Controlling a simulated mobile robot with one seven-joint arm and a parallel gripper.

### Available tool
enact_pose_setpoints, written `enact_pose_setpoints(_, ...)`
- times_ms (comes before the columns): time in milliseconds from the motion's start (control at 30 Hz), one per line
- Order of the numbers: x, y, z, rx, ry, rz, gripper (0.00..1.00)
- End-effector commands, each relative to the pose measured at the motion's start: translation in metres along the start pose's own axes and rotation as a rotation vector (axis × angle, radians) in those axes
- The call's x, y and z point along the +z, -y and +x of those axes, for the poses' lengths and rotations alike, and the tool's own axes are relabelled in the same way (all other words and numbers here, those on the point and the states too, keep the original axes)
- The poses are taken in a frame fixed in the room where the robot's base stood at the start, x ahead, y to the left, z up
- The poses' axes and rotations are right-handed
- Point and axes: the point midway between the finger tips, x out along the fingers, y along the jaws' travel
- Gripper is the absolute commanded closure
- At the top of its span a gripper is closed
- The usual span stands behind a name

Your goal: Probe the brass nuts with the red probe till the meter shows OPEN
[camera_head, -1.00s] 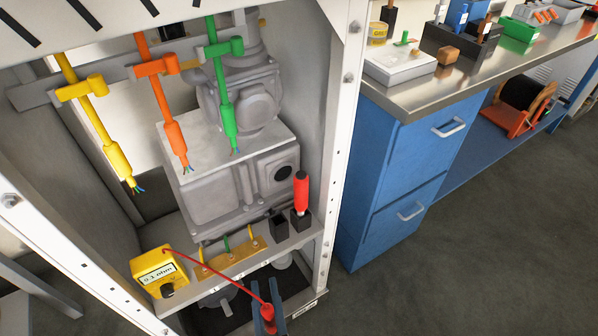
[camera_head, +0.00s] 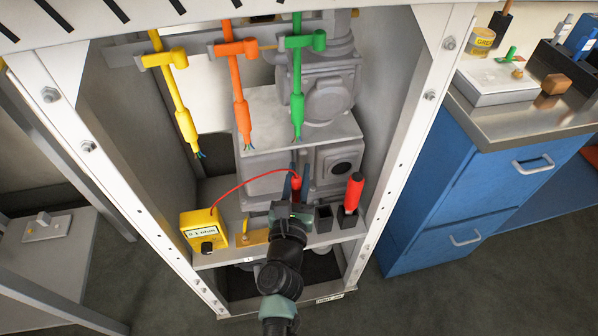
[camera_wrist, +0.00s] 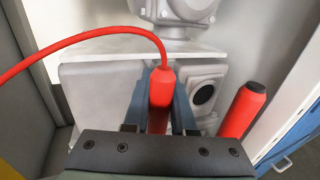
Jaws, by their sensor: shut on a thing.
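My gripper (camera_head: 296,188) is shut on the red probe (camera_head: 297,181), in front of the grey machine. In the wrist view the probe (camera_wrist: 161,86) stands between the blue fingers, its red lead curving off left. The yellow meter (camera_head: 203,229) sits at the shelf's left end; its small display seems to read about 0.1 ohm, the first digit unclear. The brass strip (camera_head: 253,237) lies right of the meter. My arm hides most of the strip and its nuts. The probe's tip is hidden, so I cannot tell whether it touches anything.
Yellow (camera_head: 186,122), orange (camera_head: 238,102) and green (camera_head: 297,95) cables hang above with bare ends. An empty black holder (camera_head: 323,220) stands beside another holding a red-handled tool (camera_head: 353,192). White cabinet posts flank the opening. A blue drawer unit (camera_head: 478,180) stands right.

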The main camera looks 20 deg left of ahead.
Motion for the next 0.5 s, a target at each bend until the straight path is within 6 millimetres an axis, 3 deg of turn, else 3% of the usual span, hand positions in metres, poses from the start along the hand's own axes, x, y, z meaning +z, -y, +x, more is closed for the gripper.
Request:
enact_pose_setpoints(367,-0.0001,0.0003,-0.0006,-0.001,0.001,0.0,1.0)
enact_pose_setpoints(500,-0.0089,0.0002,-0.0007,0.0,0.0,0.0,1.0)
